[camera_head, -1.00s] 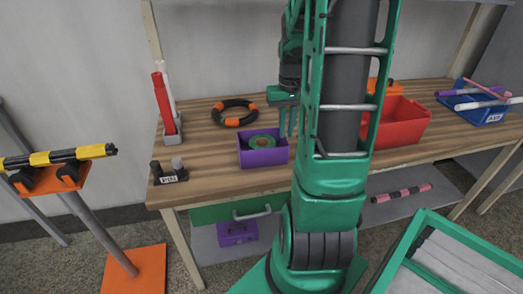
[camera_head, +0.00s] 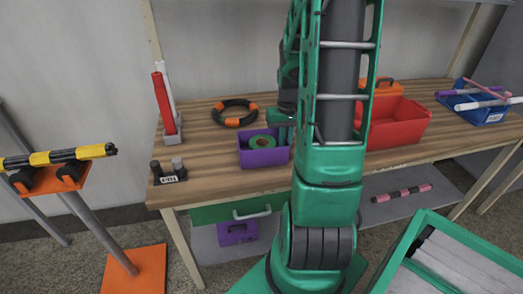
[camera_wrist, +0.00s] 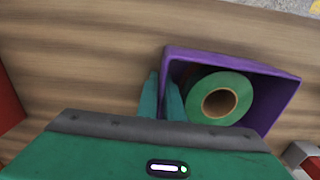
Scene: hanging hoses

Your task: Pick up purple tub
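The purple tub (camera_head: 263,157) is an open box standing on the wooden bench, with a green roll (camera_head: 262,142) of tape inside. In the wrist view the tub (camera_wrist: 274,105) shows at the right of centre, with the green roll (camera_wrist: 232,84) in it. My gripper (camera_wrist: 162,92) is down at the tub's left wall in the wrist view, one finger outside the wall and one inside. The fingers stand a little apart with the wall between them; firm contact is not clear. In the head view my gripper (camera_head: 283,132) is at the tub's right side, its tips partly hidden.
A red bin (camera_head: 396,124) stands right of my arm, with an orange toolbox (camera_head: 384,88) behind. A black and orange ring (camera_head: 234,112) lies behind the tub. A red holder with upright tubes (camera_head: 166,105) and a small black holder (camera_head: 168,174) stand left.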

